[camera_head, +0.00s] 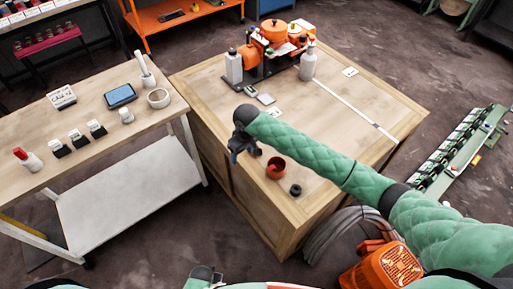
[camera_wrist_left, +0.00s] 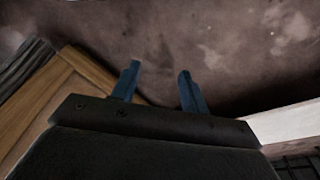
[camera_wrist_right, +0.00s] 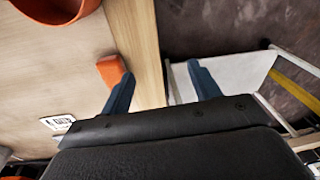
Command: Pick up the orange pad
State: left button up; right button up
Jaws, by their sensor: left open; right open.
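The orange pad (camera_wrist_right: 111,70) shows in the right wrist view as a small block on the wooden crate top, close to the crate's edge. It lies beside the left finger of my right gripper (camera_wrist_right: 160,72), not between the fingers. That gripper is open and empty. In the head view my right gripper (camera_head: 244,150) hangs over the crate's left edge, and I cannot make out the pad there. My left gripper (camera_wrist_left: 158,82) is open and empty in the left wrist view, with floor beyond its fingers.
An orange-red cup (camera_head: 276,168) and a small black ring (camera_head: 295,190) sit on the wooden crate (camera_head: 350,110) near my right gripper. An orange machine (camera_head: 274,32) and bottles stand at its back. A workbench (camera_head: 60,110) stands at left, across a narrow gap.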

jog(key=shift+h, duration=0.7)
jog(key=w+d+r, duration=0.1)
jog(key=w, duration=0.1)
jog(key=w+d+r+p, duration=0.1)
jog(key=w+d, duration=0.1)
jog(key=w+d+r, duration=0.1)
jog(key=w+d, duration=0.1)
jog(key=shift+w+r, duration=0.15)
jog(key=shift+f+p, duration=0.65)
jog(key=shift+f, duration=0.6)
jog(key=shift+f+p, duration=0.35)
jog(key=shift+f, duration=0.1)
jog(key=f, duration=0.1)
jog(key=f+p, duration=0.2)
jog(key=shift+s+a, duration=0.2)
jog(key=shift+a, duration=0.1)
jog(key=shift+f, duration=0.7)
pick_arm(q)
jog(key=s+a+f, duration=0.4)
jog(key=s+f, duration=0.3)
jog(key=f, duration=0.2)
jog(key=shift+s, duration=0.2)
pick_arm(e)
jog(key=shift+c, duration=0.4)
pick_arm(q)
jog(key=shift+w, duration=0.1)
pick_arm(e)
jog(key=c, duration=1)
